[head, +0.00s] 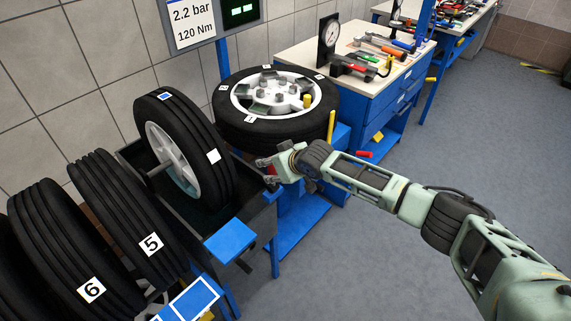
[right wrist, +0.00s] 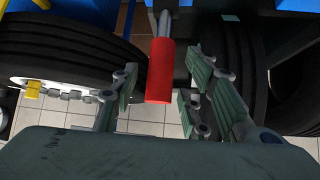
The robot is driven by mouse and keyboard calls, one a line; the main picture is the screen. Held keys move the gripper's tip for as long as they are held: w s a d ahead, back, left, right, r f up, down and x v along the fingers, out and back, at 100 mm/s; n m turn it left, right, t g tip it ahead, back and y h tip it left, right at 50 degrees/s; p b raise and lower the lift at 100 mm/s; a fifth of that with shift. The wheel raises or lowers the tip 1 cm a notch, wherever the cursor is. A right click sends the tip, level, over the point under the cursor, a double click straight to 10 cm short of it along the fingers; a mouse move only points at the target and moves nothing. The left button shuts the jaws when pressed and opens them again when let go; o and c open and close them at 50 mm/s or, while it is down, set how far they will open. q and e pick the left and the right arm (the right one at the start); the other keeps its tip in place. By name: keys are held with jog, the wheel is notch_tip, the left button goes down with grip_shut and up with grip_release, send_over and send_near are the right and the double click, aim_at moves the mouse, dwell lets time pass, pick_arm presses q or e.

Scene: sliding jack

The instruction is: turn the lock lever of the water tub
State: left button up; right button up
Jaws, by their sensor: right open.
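The lock lever shows in the right wrist view as a red cylindrical grip (right wrist: 160,72) on a grey metal rod. A tyre with a light wheel (head: 208,155) stands upright in the tub. My left gripper is not in view.
A tyre on its side (head: 230,133) lies just behind my right gripper. Tyres marked 5 (head: 117,222) and 6 (head: 66,252) stand at the left. A blue plate (head: 230,240) juts out at the tub's front. A blue workbench (head: 365,100) stands behind. The floor at right is clear.

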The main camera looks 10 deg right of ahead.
jog(key=v, duration=1)
jog(key=shift+f, duration=0.2)
jog(key=s+d+f+m+h+b, duration=0.1)
jog(key=d+f, duration=0.2)
jog(key=f, duration=0.7)
jog(key=s+d+f+m+h, duration=0.1)
jog(key=s+d+f, duration=0.1)
jog(key=f, duration=0.9)
jog(key=s+d+f+g, duration=0.2)
jog(key=s+d+f, duration=0.2)
jog(key=s+f, duration=0.9)
jog(key=s+d+f+m+g+h+b, duration=0.1)
jog(key=s+d+f+g+h, duration=0.15)
jog(key=s+f, duration=1.55)
jog(key=s+f+g, duration=0.3)
jog(key=s, duration=2)
jog(key=shift+s+a+b, duration=0.2)
jog(key=shift+a+b, duration=0.15)
jog(key=shift+a, duration=0.05)
